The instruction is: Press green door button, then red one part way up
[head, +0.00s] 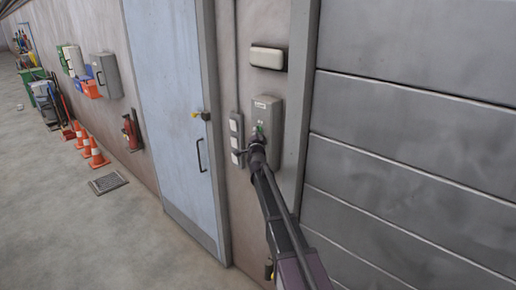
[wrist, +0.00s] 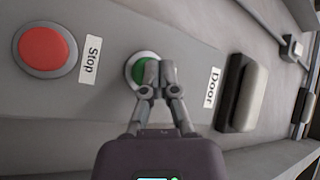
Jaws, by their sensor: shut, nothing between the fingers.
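The grey control box (head: 270,112) is on the wall beside the large ribbed door (head: 400,140). In the wrist view the green button (wrist: 138,66) sits in a grey ring next to a label reading "Door". The red button (wrist: 44,48) is to its left, next to a label reading "Stop". My gripper (wrist: 158,70) is shut and empty, its fingertips over the green button and hiding part of it. I cannot tell whether they touch it. In the head view my gripper (head: 257,138) covers the lower part of the box, and the red button is hidden.
A narrow switch panel (head: 236,135) is just left of the box, and a pale lamp-like box (head: 267,57) is above it. A blue-grey door (head: 170,100) stands further left. Orange cones (head: 97,155) and a floor grate (head: 107,182) are far left. Open floor lies at lower left.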

